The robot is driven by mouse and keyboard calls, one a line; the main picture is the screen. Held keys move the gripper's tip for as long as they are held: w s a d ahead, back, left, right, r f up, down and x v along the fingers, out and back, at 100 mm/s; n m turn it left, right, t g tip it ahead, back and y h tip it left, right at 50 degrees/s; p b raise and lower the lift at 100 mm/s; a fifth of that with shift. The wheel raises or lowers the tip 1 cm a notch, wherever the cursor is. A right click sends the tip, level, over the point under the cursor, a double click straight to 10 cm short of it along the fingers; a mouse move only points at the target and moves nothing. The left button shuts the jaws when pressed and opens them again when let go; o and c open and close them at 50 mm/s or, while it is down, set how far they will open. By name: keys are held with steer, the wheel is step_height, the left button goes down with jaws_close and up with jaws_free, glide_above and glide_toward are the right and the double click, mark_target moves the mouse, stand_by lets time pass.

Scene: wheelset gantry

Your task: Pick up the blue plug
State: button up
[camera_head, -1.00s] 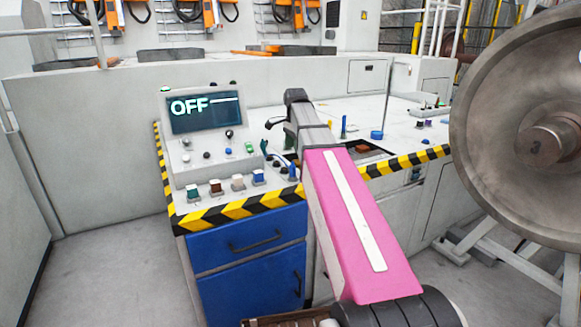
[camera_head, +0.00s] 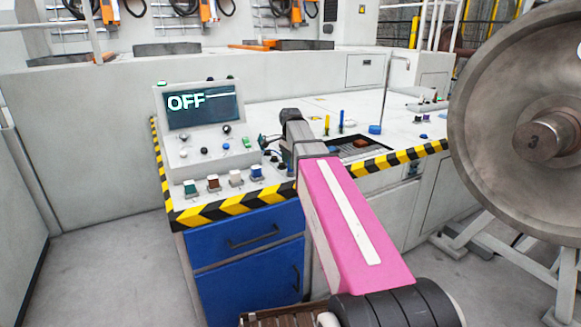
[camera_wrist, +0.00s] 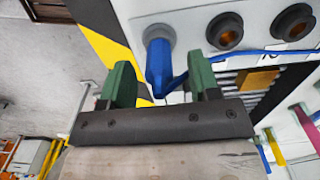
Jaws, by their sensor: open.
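The blue plug (camera_wrist: 157,68) sits in a round grey socket on the white panel in the wrist view. A blue cable runs from it to the right across the panel. My gripper (camera_wrist: 160,72) is open, with one green finger on the left of the plug and the other on the right. A gap shows on each side between finger and plug. In the head view my arm covers this part of the panel, and I cannot clearly make out the plug there.
Dark round sockets (camera_wrist: 225,30) sit right of the plug. A yellow-and-black striped edge (camera_head: 235,205) borders the console. The console carries a screen reading OFF (camera_head: 203,106) and several buttons. A large metal wheel (camera_head: 510,130) stands at the right.

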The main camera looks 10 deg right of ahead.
steer(key=shift+f, duration=0.85)
steer(key=c, duration=1)
steer(key=shift+r, duration=0.15)
